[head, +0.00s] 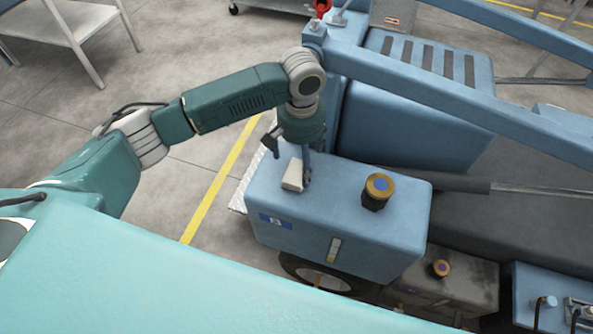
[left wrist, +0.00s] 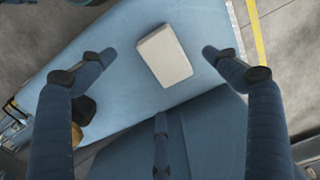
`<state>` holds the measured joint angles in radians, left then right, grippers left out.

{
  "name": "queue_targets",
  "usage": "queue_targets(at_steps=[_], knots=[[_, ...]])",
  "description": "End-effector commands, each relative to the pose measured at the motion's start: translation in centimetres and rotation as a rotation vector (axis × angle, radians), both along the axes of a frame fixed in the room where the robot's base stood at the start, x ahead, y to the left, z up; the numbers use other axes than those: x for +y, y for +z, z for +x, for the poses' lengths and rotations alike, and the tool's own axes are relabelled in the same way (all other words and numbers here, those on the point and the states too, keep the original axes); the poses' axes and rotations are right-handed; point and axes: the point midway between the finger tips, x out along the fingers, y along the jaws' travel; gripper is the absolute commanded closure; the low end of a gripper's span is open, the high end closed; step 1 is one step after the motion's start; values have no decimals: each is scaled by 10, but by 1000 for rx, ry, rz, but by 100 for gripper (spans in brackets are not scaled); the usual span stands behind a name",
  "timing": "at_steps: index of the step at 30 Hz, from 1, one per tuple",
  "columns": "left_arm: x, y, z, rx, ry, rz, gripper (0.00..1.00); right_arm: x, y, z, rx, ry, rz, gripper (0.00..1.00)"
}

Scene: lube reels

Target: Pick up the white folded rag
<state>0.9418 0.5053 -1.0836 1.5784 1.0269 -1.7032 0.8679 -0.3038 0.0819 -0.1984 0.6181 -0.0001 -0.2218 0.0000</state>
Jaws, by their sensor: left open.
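The white folded rag (head: 293,175) lies on the flat top of a blue tank (head: 340,205), near its back left part. My left gripper (head: 288,160) points down over the rag in the head view and partly overlaps its edge. In the left wrist view the rag (left wrist: 164,55) lies between the two spread fingers of my left gripper (left wrist: 157,52), with a gap on each side. The left gripper is open and holds nothing. The exact height of the fingertips above the tank is hard to tell. My right gripper is not in view.
An amber-topped cap (head: 377,191) stands on the tank to the right of the rag. A blue machine body (head: 410,130) with a long sloping beam (head: 470,95) rises behind the tank. Grey floor with a yellow line (head: 222,178) lies to the left.

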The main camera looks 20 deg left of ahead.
Motion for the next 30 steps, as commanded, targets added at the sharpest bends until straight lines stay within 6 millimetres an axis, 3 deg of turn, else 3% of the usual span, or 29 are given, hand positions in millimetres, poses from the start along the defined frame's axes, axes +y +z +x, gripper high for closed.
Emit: queue_targets(at_steps=[3, 5, 15, 22, 30], knots=[[0, -8, 0, 0, 0, 0, 11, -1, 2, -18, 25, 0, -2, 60], [0, -12, -1, 1, 0, 1, 11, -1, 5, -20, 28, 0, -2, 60], [-2, -56, -2, -2, -2, 0, 11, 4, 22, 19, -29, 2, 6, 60], [-1, -59, -2, -2, -2, 0, 11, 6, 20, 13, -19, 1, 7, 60], [-1, -58, -2, -2, -2, 0, 60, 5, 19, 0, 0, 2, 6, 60]])
